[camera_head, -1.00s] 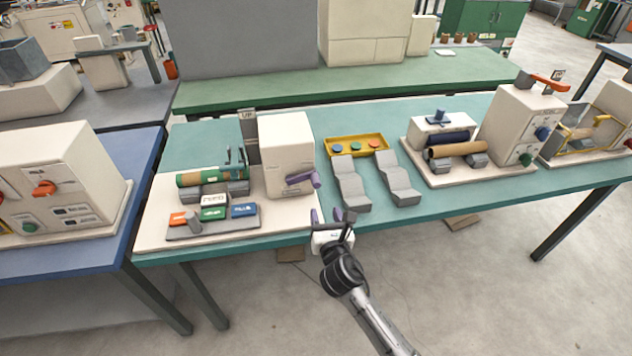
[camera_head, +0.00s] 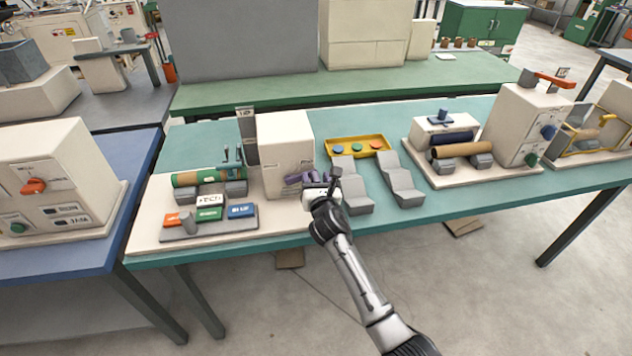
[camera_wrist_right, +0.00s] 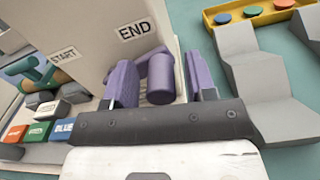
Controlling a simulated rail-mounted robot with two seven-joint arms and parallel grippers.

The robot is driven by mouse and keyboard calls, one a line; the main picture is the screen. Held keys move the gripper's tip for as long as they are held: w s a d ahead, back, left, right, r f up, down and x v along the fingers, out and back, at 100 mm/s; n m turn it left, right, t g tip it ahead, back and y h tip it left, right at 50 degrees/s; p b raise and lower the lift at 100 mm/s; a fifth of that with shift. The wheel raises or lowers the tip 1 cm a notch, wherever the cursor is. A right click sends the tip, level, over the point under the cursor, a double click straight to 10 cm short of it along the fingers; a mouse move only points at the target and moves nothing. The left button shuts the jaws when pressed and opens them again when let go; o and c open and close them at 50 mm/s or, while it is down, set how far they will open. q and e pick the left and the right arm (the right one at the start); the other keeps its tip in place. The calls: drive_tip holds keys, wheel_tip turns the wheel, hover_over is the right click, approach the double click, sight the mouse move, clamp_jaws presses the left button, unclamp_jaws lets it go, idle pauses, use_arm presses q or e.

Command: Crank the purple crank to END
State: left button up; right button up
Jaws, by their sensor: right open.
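My right gripper (camera_head: 316,178) is open around the handle, with a visible gap on the right finger's side. The END label (camera_wrist_right: 134,30) is on the box face just above the crank. The START label (camera_wrist_right: 64,55) is further left on the box. My left gripper is not in view.
Grey stepped blocks (camera_head: 352,187) stand close to the right of my gripper. A yellow tray (camera_head: 374,151) with coloured discs lies behind them. Coloured button blocks (camera_head: 208,214) and a green-brown roll (camera_head: 199,178) are left of the box.

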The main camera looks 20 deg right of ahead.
drive_tip(key=shift+c, duration=0.5)
clamp_jaws()
